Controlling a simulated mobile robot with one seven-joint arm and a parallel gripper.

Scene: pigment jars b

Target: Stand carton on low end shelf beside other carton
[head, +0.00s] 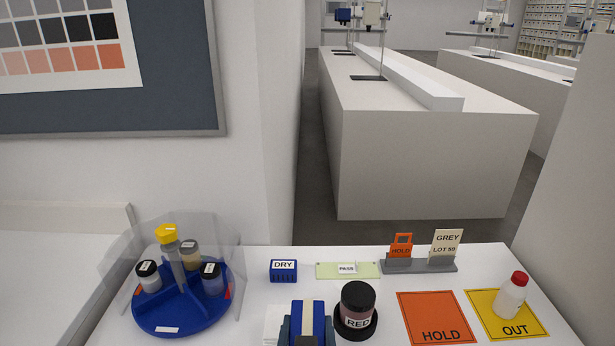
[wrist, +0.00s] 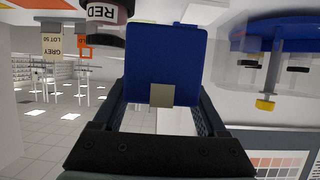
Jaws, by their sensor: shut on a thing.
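My gripper (head: 307,336) is at the bottom middle of the head view, at the front of the white table. It is shut on a blue carton (head: 319,322) with a pale strip down its middle. In the wrist view the carton (wrist: 165,55) fills the space between the two fingers (wrist: 163,100), with a beige square on its near face. The carton's lower part is hidden in the head view. I cannot make out a second matching carton or the low end shelf in either view.
Close right of my gripper stands a dark-lidded RED jar (head: 357,305). A blue turntable (head: 185,318) with jars is at left. Behind are a DRY box (head: 283,270) and a PASS strip (head: 347,269). HOLD (head: 436,318) and OUT (head: 484,303) mats lie right; a red-capped bottle (head: 511,297) stands on OUT.

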